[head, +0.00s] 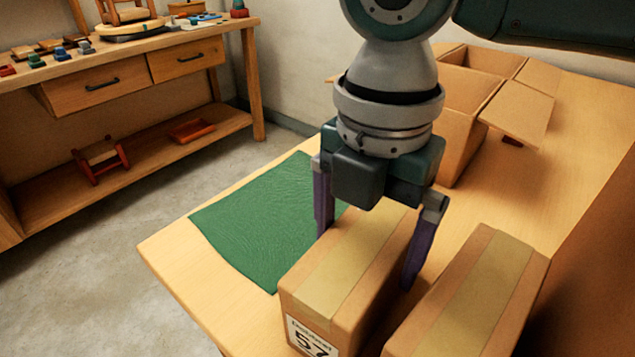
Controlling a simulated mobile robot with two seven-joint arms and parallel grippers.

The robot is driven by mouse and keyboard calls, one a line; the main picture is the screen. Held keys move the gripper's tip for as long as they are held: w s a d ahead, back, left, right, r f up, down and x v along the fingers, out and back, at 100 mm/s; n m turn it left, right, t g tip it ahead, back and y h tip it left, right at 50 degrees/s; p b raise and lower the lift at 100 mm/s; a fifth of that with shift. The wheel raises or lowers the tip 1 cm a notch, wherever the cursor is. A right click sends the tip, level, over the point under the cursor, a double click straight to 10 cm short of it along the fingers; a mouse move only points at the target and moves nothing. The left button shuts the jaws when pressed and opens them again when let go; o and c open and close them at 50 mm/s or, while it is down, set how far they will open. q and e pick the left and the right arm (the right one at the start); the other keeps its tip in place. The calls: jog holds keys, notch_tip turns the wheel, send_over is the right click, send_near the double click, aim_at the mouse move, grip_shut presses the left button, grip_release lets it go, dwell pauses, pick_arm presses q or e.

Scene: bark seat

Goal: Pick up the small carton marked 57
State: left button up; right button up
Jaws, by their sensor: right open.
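The small carton marked 57 (335,272) stands on the wooden table, a brown box with a paler tape strip along its top and a white label on its near end. My right gripper (362,255) points down over it and is open. One finger shows at the carton's left side and the other at its right side, in the gap before the second carton. I cannot tell whether the fingers touch the carton. Part of the carton's far end is hidden behind the gripper. My left gripper is not in view.
A second brown carton (475,295) stands close to the right. A green mat (262,222) lies to the left on the table (170,255). An open cardboard box (465,125) with spread flaps stands behind. A workbench (125,85) with small items is across the floor.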

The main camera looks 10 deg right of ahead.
jog(key=shift+f, duration=0.45)
jog(key=shift+w, duration=0.1)
jog(key=shift+c, duration=0.2)
jog(key=c, duration=1.4)
